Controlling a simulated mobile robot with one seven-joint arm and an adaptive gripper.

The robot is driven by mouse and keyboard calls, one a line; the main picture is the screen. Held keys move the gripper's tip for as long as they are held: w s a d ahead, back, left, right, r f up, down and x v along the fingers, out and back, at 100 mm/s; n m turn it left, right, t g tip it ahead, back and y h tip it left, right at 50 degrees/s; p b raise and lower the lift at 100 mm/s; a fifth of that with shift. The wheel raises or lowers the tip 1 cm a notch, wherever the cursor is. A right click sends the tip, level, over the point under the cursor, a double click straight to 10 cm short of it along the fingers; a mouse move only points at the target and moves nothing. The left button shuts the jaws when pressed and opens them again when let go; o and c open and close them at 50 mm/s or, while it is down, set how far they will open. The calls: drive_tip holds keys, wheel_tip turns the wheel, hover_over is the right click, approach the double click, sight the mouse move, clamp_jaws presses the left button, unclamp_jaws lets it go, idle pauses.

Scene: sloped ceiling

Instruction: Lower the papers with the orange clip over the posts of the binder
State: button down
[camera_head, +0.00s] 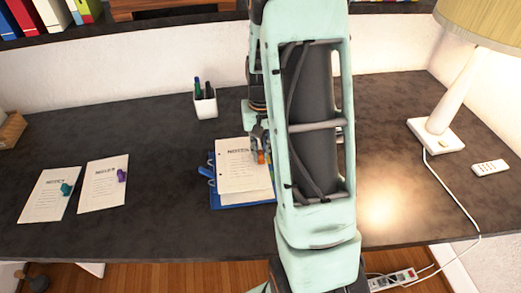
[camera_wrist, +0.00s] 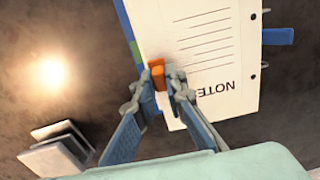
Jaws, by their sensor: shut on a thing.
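The papers with the orange clip (camera_head: 238,168) are a white stack headed "NOTES", over the blue binder (camera_head: 240,206) in the head view. The binder shows along the left and front edges of the stack. In the wrist view my gripper (camera_wrist: 166,77) is shut on the orange clip (camera_wrist: 157,77) at the edge of the papers (camera_wrist: 208,38). Holes show along the papers' opposite edge, with small metal parts beside them. The binder's blue lever (camera_wrist: 277,36) sticks out past that edge. I cannot tell the gap between papers and binder, or whether the posts are in the holes.
Two other paper stacks, one with a teal clip (camera_head: 50,195) and one with a purple clip (camera_head: 103,186), lie to the left. A pen cup (camera_head: 205,101) stands behind the binder. A lamp (camera_head: 440,120) and a remote (camera_head: 490,167) are at the right. My arm hides part of the desk.

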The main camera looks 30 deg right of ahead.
sight(260, 163)
drive_tip(key=shift+f+b, duration=2.1)
drive_tip(key=shift+f, duration=0.75)
drive_tip(key=c, duration=1.9)
unclamp_jaws()
wheel_tip(260, 163, up, 12)
